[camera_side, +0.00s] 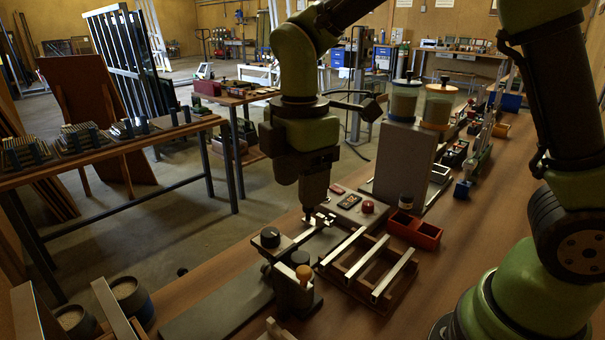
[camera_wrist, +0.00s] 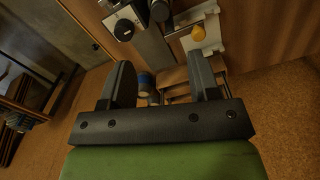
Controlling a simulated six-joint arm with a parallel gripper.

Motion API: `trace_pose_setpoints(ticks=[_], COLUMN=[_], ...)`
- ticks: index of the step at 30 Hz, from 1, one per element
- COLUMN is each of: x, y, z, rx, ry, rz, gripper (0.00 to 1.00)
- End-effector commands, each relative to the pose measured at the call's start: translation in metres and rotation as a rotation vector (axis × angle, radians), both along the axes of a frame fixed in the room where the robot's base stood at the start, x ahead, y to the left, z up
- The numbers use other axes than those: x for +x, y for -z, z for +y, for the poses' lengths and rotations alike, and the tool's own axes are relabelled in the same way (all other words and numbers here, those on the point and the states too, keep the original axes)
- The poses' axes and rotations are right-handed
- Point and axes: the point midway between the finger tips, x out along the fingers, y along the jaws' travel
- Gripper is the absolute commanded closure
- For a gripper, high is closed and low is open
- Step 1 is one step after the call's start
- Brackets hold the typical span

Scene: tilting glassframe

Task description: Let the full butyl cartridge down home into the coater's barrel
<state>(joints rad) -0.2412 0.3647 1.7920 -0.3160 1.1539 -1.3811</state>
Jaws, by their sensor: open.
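The bench fixture that looks like the coater (camera_side: 292,285) has a black round cap and an orange knob, on the front part of the bench. It also shows at the top of the wrist view (camera_wrist: 160,35). My gripper (camera_side: 318,217) points down just behind it in the side view. In the wrist view my gripper (camera_wrist: 162,82) has its fingers wide apart, nothing clamped between them. Round blue-and-grey cylinders (camera_wrist: 146,82) show beyond the finger gap. I cannot tell which piece is the butyl cartridge, or whether it is inside the barrel.
A wooden rack with pale bars (camera_side: 365,265) stands right of the fixture. Behind are a red bin (camera_side: 414,231) and a grey unit with two filled hoppers (camera_side: 402,165). A flat grey plate (camera_side: 220,305) lies in front.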

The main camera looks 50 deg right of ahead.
Motion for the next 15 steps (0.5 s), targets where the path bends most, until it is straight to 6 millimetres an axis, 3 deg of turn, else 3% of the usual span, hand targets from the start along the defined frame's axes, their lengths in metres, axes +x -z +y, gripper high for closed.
trace_pose_setpoints(ticks=[8,11,15], x=[-0.005,-0.018,-0.053], y=[-0.014,-0.033,-0.065], z=[-0.003,-0.010,-0.024], rx=[0.014,0.056,0.174], ry=[0.064,0.232,0.615], rz=[-0.024,-0.081,-0.190], gripper=[0.44,0.44,0.44])
